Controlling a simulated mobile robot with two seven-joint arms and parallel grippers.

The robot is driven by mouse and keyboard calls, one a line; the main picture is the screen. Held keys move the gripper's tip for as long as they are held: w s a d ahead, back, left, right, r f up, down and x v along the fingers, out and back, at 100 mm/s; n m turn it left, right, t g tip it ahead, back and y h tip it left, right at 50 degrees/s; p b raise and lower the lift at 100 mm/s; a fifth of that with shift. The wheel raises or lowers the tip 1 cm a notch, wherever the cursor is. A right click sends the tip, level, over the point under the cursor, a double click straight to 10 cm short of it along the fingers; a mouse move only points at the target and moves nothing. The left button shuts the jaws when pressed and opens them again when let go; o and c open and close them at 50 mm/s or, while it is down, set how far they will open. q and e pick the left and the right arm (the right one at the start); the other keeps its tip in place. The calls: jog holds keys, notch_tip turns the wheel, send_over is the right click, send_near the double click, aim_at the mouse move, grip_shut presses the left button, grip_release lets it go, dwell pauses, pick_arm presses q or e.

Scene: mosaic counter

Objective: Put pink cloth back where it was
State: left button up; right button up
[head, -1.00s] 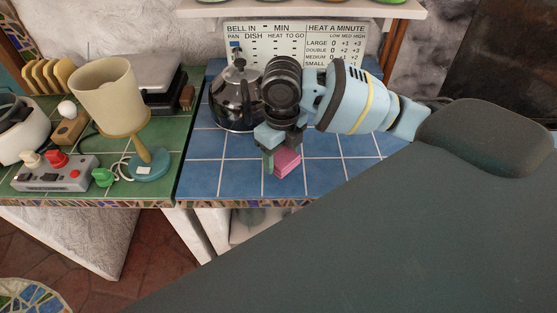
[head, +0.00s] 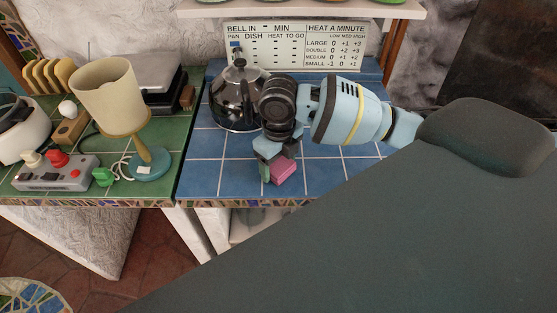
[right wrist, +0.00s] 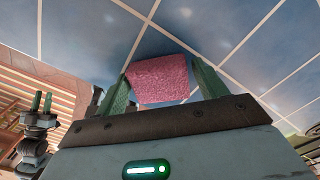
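The pink cloth (head: 284,171) is a small folded block low over the blue tiled counter (head: 215,178), near its front edge. My right gripper (head: 272,172) is shut on it. In the right wrist view the cloth (right wrist: 160,80) spans between the two green fingers (right wrist: 160,75), touching them near the tips. I cannot tell whether its underside touches the tiles. My left gripper (right wrist: 42,103) shows small at the left of the right wrist view, its two fingers upright and apart with nothing between them. It is not in the head view.
A shiny kettle (head: 236,100) stands close left of my right wrist. A sign board (head: 290,47) stands behind. On the green counter at left are a lamp (head: 112,95), a grey control box (head: 55,175) and a green plug (head: 103,177). Blue tiles are clear right of the cloth.

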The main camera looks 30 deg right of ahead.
aim_at(279, 163)
jog(key=shift+o, duration=1)
notch_tip(279, 163, up, 12)
jog(key=shift+r+p, duration=0.2)
jog(key=shift+p, duration=0.1)
jog(key=shift+f, duration=0.1)
